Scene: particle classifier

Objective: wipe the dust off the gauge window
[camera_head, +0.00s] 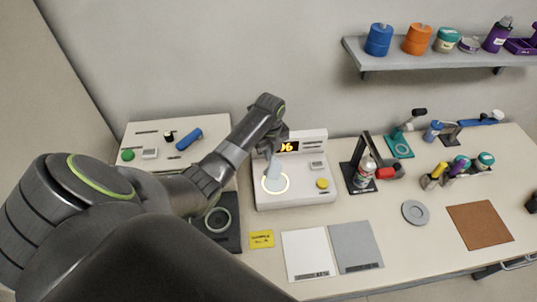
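A white classifier device (302,195) stands on the bench near the wall. It has a dark display (289,146) with glowing digits and a pale, glowing ring (286,188) on its top face. I cannot tell which of these is the gauge window, and I cannot make out dust. My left gripper (272,152) is over the device, just in front of the display. It points down and appears shut on a pale blue cloth-like piece (273,172), which hangs over the ring. Whether this piece touches the surface is unclear. My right gripper is out of view.
A white panel (133,138) with a blue handle (189,138) is at the left, partly behind my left arm. A black stand (352,174) is right of the device. White (307,252) and grey (355,246) sheets lie in front. A shelf (440,60) hangs above right.

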